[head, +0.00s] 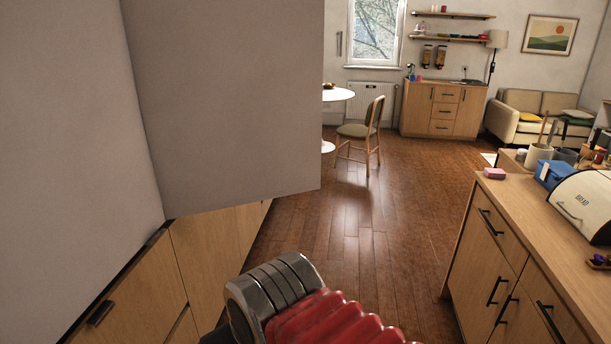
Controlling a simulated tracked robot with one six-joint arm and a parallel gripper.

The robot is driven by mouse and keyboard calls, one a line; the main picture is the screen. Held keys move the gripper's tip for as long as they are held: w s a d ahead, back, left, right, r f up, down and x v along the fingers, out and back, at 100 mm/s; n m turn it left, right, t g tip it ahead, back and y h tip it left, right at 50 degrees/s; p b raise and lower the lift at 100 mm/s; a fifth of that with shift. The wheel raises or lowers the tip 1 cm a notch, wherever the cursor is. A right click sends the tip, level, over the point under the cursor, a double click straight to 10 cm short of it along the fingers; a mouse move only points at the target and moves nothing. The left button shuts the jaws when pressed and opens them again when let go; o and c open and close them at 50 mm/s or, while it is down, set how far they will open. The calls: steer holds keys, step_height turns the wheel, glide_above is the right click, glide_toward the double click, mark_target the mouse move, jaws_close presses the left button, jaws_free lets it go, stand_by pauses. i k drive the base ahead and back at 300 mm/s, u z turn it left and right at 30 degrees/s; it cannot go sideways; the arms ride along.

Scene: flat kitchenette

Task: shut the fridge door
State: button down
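A large plain grey panel (225,95), which looks like the fridge door standing open, fills the upper left of the head view. Its free edge is on the right and its lower edge hangs in front of wooden cabinet fronts. A second pale grey surface (70,150) meets it at an angle on the left and may be part of the fridge. The inside of the fridge and any door handle are not visible. A red ribbed sleeve with a grey metal collar at the bottom is part of my arm, below the panel and apart from it in the picture. My gripper's fingers do not show.
Wooden cabinets (215,245) with dark handles run along the lower left. A wooden counter (520,200) with a bread box (583,205) stands on the right. Open wooden floor (370,220) lies between them. A chair (362,130) and a white table (338,95) stand beyond.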

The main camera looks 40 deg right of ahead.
mark_target(230, 93)
steer(key=u, duration=0.45)
steer(key=k, duration=0.65)
steer(key=u, duration=0.3)
steer(key=i, duration=0.55)
steer(key=z, duration=0.45)
steer(key=i, duration=0.75)
steer(key=z, duration=0.9)
steer(key=i, duration=1)
steer(key=z, duration=0.4)
